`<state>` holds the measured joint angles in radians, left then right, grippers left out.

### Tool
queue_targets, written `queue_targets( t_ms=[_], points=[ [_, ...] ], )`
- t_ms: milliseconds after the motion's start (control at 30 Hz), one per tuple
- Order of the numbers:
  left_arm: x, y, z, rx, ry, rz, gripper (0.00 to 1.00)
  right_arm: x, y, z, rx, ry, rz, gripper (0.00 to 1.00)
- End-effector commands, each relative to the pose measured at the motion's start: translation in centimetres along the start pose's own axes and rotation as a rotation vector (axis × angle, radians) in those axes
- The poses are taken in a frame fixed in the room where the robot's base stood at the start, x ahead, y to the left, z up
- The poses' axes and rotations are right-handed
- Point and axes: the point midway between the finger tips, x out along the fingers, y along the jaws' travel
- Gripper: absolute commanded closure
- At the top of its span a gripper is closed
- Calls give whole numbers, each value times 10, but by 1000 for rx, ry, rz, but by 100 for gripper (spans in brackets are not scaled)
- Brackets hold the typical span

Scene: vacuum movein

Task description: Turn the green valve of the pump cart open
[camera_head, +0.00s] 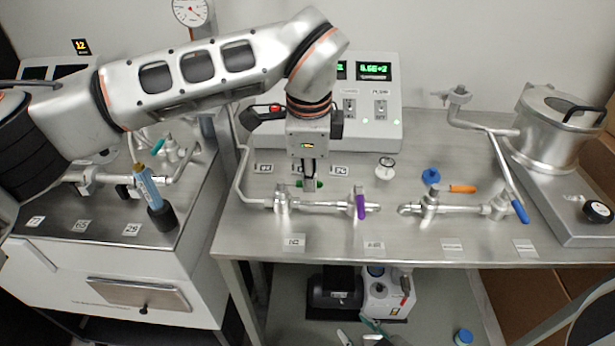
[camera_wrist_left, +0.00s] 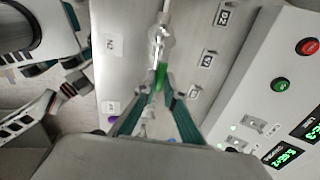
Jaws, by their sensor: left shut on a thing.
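The green valve handle (camera_head: 318,183) is on the pump cart's pipework, at the left end of the front pipe. My left gripper (camera_head: 308,178) comes down from above and is shut on this handle, hiding much of it. In the left wrist view the green handle (camera_wrist_left: 161,77) sits between the two fingertips, in line with the silver valve body and pipe. My right gripper (camera_head: 358,332) shows only in part at the bottom edge, low in front of the cart, with its fingers apart.
A purple handle (camera_head: 361,206), an orange handle (camera_head: 462,188) and a blue handle (camera_head: 519,211) are on nearby pipes. The controller box (camera_head: 370,125) stands behind my left gripper. A metal chamber (camera_head: 548,125) is at the right. A pump (camera_head: 345,288) sits on the lower shelf.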

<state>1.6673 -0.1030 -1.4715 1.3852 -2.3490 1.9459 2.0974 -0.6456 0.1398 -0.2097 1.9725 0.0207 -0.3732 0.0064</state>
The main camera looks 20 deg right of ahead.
Motion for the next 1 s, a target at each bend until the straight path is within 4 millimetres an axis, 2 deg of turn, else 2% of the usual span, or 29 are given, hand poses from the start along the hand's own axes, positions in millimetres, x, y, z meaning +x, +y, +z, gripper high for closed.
queue_targets(
  t_ms=[533, 600, 633, 1000],
  points=[
    [-2, -4, 0, -30, -5, -5, 100, 0, 0, -2, 0, 2, 0, 60],
    [-2, -4, 0, -30, -5, -6, 77, 0, 0, -2, 0, 3, 0, 60],
    [-2, -4, 0, -30, -5, -5, 73, 0, 0, -2, 0, 3, 0, 60],
    [-2, -2, 0, -27, -5, -2, 73, 1, 2, -3, -3, 5, 3, 60]
  ],
)
